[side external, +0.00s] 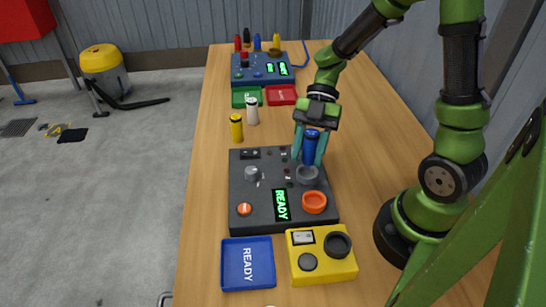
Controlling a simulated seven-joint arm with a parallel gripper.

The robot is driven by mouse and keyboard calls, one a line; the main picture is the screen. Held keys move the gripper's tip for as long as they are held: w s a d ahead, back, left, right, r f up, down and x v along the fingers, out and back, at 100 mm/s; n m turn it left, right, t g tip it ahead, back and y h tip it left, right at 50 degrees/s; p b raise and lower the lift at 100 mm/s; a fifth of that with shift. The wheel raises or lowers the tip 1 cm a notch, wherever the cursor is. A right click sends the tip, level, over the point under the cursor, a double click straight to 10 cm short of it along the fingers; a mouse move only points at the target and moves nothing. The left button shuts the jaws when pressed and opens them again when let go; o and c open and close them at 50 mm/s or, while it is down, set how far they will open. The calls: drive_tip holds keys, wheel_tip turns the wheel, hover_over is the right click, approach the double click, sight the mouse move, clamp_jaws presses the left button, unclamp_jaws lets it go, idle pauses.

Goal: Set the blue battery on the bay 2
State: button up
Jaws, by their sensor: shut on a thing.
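The blue battery (311,146) is upright between the teal fingers of my gripper (310,156), which is shut on it. It is at the back right of the dark grey control panel (240,193), just behind a grey ring-shaped socket (307,175) in the picture. I cannot tell whether its lower end touches the panel. An orange ring-shaped socket (314,203) lies in front of the grey one. The panel has a green READY display (281,205). No bay number is readable, so I cannot tell which socket is bay 2.
A yellow battery (236,128) and a white one (252,111) stand behind the panel. Green (246,97) and red (281,95) trays and a blue panel (252,72) are farther back. A blue tray (234,279) and yellow box (325,268) sit in front.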

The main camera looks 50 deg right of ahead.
sight(307, 164)
drive_tip(key=shift+f, duration=1.8)
drive_tip(key=shift+f, duration=0.55)
drive_tip(key=o, duration=0.8)
drive_tip(key=shift+o, duration=0.2)
drive_tip(key=v, duration=1.1)
